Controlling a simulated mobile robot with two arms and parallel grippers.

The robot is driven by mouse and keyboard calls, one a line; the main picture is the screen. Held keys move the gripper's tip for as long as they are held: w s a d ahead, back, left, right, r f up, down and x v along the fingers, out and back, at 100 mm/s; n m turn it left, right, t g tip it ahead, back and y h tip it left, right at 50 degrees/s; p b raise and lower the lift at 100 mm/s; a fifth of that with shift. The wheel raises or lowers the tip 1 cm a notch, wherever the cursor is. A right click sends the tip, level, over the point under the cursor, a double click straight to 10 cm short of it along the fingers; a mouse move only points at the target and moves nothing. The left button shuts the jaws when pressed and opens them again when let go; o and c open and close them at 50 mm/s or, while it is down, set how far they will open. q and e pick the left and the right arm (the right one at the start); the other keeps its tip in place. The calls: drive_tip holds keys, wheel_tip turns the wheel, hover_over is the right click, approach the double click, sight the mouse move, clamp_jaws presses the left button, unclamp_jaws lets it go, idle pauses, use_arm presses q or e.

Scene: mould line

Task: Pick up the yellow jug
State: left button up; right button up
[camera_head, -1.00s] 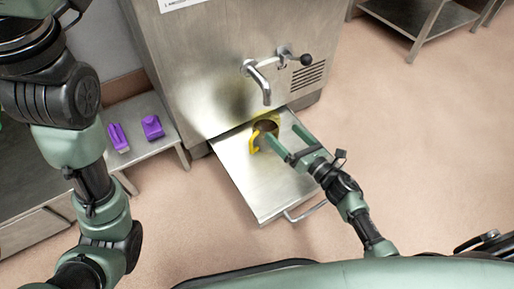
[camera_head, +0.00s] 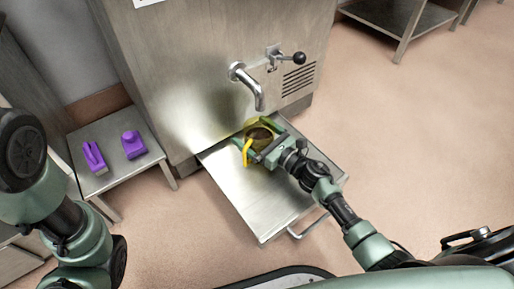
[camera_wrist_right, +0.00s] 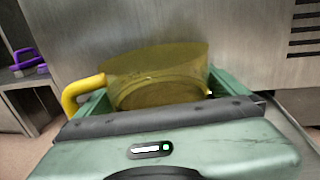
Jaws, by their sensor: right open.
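The yellow jug (camera_head: 261,132) stands on the metal tray (camera_head: 250,205) in front of the steel machine, below its spout. In the right wrist view, the jug (camera_wrist_right: 155,70) is see-through yellow, with its solid yellow handle (camera_wrist_right: 76,97) on the left. My right gripper (camera_head: 264,142) is open at the jug, with one green finger on each side of its body. Contact between the fingers and the jug cannot be made out. The jug's lower part is partly hidden by the gripper. My left gripper is not in view; only links of the left arm show.
The steel machine (camera_head: 190,75) with its spout (camera_head: 248,85) and lever tap stands right behind and above the jug. A low metal table (camera_head: 118,168) at left holds two purple objects (camera_head: 112,150).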

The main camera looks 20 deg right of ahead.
drive_tip(key=shift+w, duration=0.1)
drive_tip(key=shift+c, duration=0.3)
drive_tip(key=c, duration=1.5)
drive_tip(key=shift+r, duration=0.15)
drive_tip(key=c, duration=0.4)
